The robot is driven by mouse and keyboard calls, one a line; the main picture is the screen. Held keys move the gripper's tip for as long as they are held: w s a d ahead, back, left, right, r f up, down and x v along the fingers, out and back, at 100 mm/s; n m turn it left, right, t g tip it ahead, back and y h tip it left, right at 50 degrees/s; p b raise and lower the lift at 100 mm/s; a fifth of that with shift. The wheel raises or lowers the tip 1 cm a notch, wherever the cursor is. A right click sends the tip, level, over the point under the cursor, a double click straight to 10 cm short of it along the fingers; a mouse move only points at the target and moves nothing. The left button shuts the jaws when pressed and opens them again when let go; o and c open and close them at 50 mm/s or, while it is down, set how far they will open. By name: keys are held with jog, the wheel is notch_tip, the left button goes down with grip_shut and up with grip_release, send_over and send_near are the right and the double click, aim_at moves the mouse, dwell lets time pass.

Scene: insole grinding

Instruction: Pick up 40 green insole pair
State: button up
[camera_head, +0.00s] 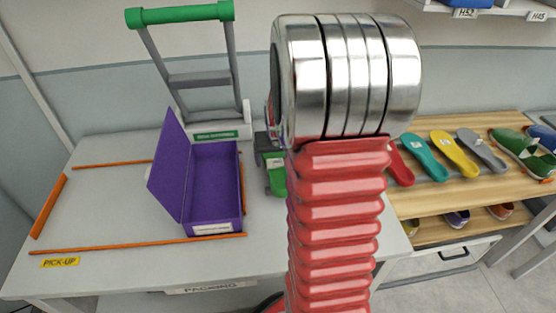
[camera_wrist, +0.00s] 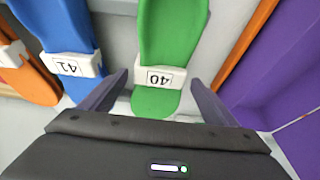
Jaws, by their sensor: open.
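The green insole pair (camera_wrist: 172,35) shows in the wrist view, banded by a white label reading 40 (camera_wrist: 160,77) that appears upside down. My gripper (camera_wrist: 158,78) is open, with one dark finger on each side of the green pair near its rounded lower end. I cannot tell whether the fingers touch it. In the head view, my arm hides most of this spot; only a green piece (camera_head: 276,181) shows beside it, right of the purple box.
A blue pair marked 41 (camera_wrist: 62,35) and an orange pair (camera_wrist: 28,82) are left of the green one. The open purple box (camera_head: 215,185) stands on the packing table (camera_head: 110,200) inside orange strips (camera_head: 150,244). Loose insoles (camera_head: 455,152) lie on a wooden shelf at right.

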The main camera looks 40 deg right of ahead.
jog(key=shift+c, duration=0.5)
jog(key=c, duration=1.1)
